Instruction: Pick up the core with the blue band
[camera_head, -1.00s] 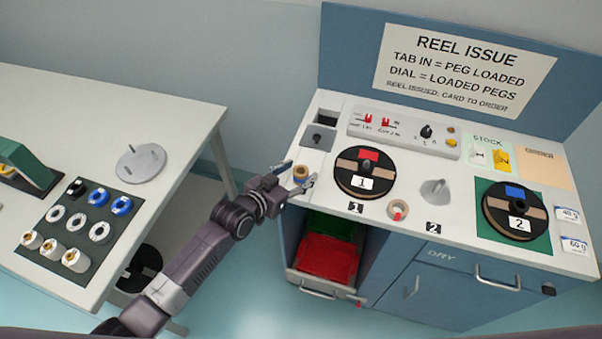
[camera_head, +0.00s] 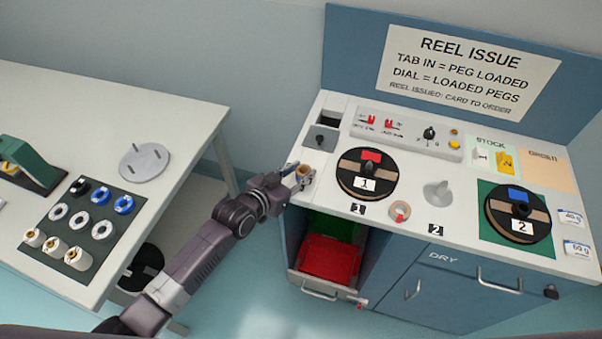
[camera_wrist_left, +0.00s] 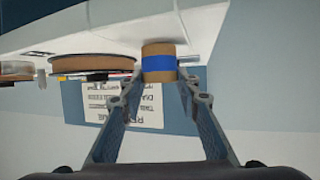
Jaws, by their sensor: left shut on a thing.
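The core with the blue band (camera_wrist_left: 158,64) is a short tan cylinder with a blue stripe around its middle, seen in the left wrist view. In the head view the core (camera_head: 303,170) shows small at the left front corner of the blue cabinet's top. My left gripper (camera_head: 302,176) is shut on it, one finger on each side. In the wrist view the fingers of my left gripper (camera_wrist_left: 160,80) reach up to the core's sides. Whether the core touches the counter cannot be told. My right gripper is not in view.
A core with a red band (camera_head: 400,211) lies on the counter (camera_head: 330,184) near reel 1 (camera_head: 367,174). Reel 2 (camera_head: 518,214) sits on a green mat at the right. An open drawer (camera_head: 326,262) is below my gripper. The left table (camera_head: 185,112) holds a mat with several spools.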

